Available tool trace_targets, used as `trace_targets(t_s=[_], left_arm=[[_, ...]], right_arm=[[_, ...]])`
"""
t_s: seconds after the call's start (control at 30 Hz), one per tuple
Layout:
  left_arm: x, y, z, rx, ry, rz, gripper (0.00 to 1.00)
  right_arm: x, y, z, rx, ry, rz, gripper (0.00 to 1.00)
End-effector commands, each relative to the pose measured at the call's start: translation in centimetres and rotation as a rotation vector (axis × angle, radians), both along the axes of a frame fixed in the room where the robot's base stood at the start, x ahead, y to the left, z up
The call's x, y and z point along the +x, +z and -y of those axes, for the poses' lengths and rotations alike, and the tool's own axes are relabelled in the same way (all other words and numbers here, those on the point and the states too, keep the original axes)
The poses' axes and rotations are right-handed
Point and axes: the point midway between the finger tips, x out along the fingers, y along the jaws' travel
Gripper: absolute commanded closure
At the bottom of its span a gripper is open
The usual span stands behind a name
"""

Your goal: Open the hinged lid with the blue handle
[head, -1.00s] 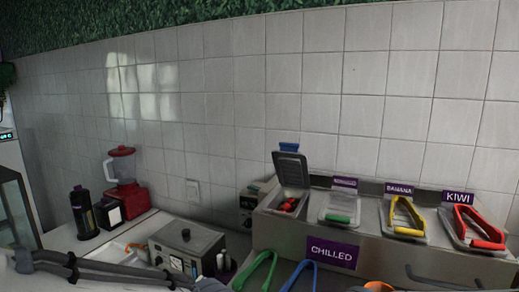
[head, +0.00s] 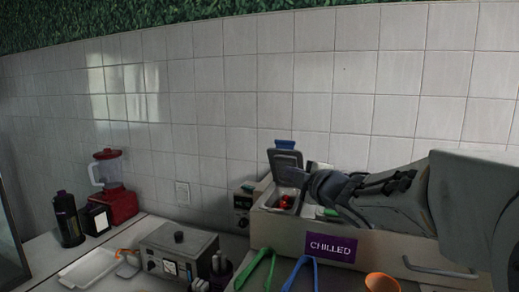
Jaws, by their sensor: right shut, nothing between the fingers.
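The hinged lid (head: 284,160) with the blue handle (head: 285,144) stands raised, tilted back on its hinge at the left end of the chilled topping unit. The handle is at its top edge. Red topping (head: 287,202) shows in the open compartment below it. My right gripper (head: 291,174) is shut and empty, with its tips in front of the lid's lower right part. I cannot tell whether they touch the lid. My right arm comes in from the right and hides the other compartments, except a bit of green handle (head: 328,212). My left gripper is out of view.
The chilled unit (head: 275,228) stands against the tiled wall. In front are green tongs (head: 262,262), blue tongs (head: 298,269) and an orange cup (head: 381,282). Left are a grey appliance (head: 179,250), white tray (head: 88,268) and red blender (head: 113,190).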

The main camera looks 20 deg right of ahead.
Motion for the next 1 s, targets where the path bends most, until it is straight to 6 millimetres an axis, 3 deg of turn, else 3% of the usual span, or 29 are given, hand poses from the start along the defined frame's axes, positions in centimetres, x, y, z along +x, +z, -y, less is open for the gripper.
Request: trace_targets(t_s=[0.03, 0.1, 0.37, 0.83, 1.0], left_arm=[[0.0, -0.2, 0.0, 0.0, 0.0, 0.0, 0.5], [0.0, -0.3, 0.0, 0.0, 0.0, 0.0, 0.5], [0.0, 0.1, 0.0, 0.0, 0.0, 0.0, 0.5], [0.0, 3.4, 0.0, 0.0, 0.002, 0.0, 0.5], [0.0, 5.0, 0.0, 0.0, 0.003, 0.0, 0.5]], right_arm=[[0.0, 1.2, 1.6, -0.069, 0.015, 0.052, 1.0], [-0.3, 2.4, 2.5, -0.149, 0.05, 0.105, 1.0], [0.3, 3.9, 2.8, -0.247, 0.108, 0.165, 1.0], [9.6, 3.9, 0.9, -0.243, 0.107, 0.16, 1.0], [11.4, 4.0, 2.7, -0.244, 0.102, 0.16, 1.0]])
